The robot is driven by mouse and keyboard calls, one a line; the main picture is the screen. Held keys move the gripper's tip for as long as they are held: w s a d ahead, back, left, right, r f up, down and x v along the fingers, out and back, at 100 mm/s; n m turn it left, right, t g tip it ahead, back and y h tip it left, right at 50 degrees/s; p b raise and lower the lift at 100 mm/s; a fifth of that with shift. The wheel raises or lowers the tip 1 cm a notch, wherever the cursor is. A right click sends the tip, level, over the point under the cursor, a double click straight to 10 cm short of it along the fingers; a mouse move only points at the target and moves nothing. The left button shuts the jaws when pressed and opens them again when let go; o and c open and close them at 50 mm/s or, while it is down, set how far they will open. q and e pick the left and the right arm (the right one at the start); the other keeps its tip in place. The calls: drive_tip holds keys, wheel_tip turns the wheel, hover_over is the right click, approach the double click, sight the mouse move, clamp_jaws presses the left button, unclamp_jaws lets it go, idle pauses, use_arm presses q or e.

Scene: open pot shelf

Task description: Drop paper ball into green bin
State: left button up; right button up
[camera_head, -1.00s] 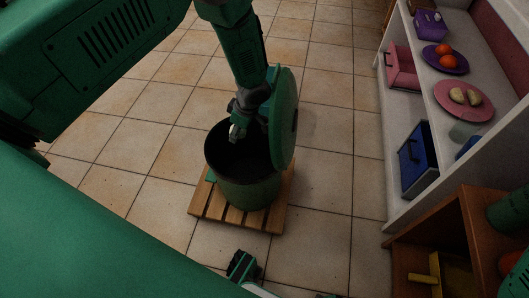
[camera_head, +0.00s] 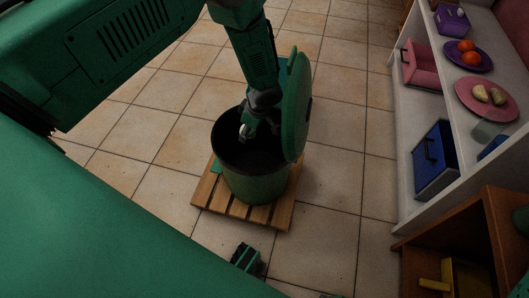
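The green bin (camera_head: 257,186) stands upright on a wooden slatted base, its lid (camera_head: 296,108) raised on the right side. The bin's inside is dark and I see nothing clearly in it. My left gripper (camera_head: 246,132) points down into the bin's mouth, next to the raised lid. A small pale grey patch shows at its fingertips; I cannot tell whether it is the paper ball or part of the fingers. No paper ball is clearly visible elsewhere.
The wooden base (camera_head: 210,192) rests on a tiled floor. A white shelf on the right holds a pink plate (camera_head: 487,97), a purple plate (camera_head: 469,58), a pink drawer (camera_head: 423,67) and a blue drawer (camera_head: 435,160). A wooden cabinet (camera_head: 492,215) stands at lower right. Floor left of the bin is clear.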

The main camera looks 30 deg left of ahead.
use_arm(q)
drive_tip(key=o, duration=0.9)
drive_tip(key=shift+d+r, duration=0.1)
drive_tip(key=shift+r, duration=0.35)
wheel_tip(320, 180, up, 9)
